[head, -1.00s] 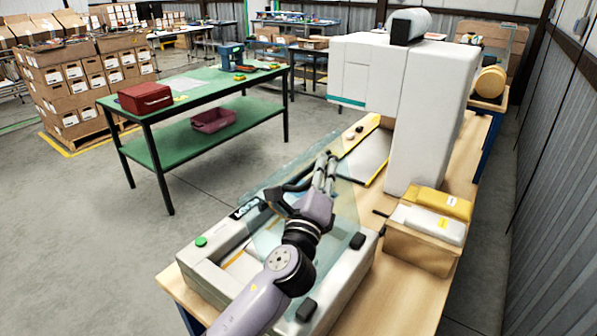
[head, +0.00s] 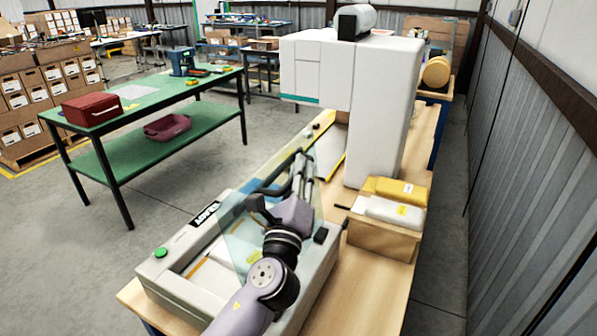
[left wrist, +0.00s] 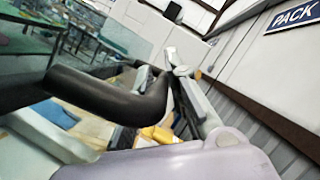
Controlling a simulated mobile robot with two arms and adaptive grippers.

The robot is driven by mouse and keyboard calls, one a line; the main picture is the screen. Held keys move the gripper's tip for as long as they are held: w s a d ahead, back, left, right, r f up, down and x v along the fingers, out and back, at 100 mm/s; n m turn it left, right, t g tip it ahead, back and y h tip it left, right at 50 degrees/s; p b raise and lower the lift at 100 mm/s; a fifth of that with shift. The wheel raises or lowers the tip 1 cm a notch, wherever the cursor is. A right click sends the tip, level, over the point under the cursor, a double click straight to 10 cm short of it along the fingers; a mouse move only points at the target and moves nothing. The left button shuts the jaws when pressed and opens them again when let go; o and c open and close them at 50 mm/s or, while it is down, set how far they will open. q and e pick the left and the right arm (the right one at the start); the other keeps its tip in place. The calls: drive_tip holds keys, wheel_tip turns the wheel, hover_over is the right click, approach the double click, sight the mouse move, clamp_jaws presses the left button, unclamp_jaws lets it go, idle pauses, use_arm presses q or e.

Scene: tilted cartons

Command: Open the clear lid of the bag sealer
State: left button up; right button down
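The bag sealer (head: 176,283) is a pale grey box on the wooden bench, with a green button (head: 161,252) at its front left corner. Its clear lid (head: 240,238) is a tinted see-through sheet, raised and tilted up from the body. My left gripper (head: 301,165) is at the raised part of the lid, its two grey fingers close together. In the left wrist view a dark curved handle bar (left wrist: 100,95) runs to the fingers (left wrist: 185,85), which appear closed around its end. The exact contact is partly hidden. My right gripper is out of view.
A tall white machine (head: 385,120) stands behind the sealer. A wooden box (head: 382,238) with yellow and white packs is to its right. A green table (head: 140,100) with a red box (head: 92,108) is at left. The floor between is clear.

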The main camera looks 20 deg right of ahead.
use_arm(q)
drive_tip(key=o, duration=0.3)
drive_tip(key=v, duration=1.2)
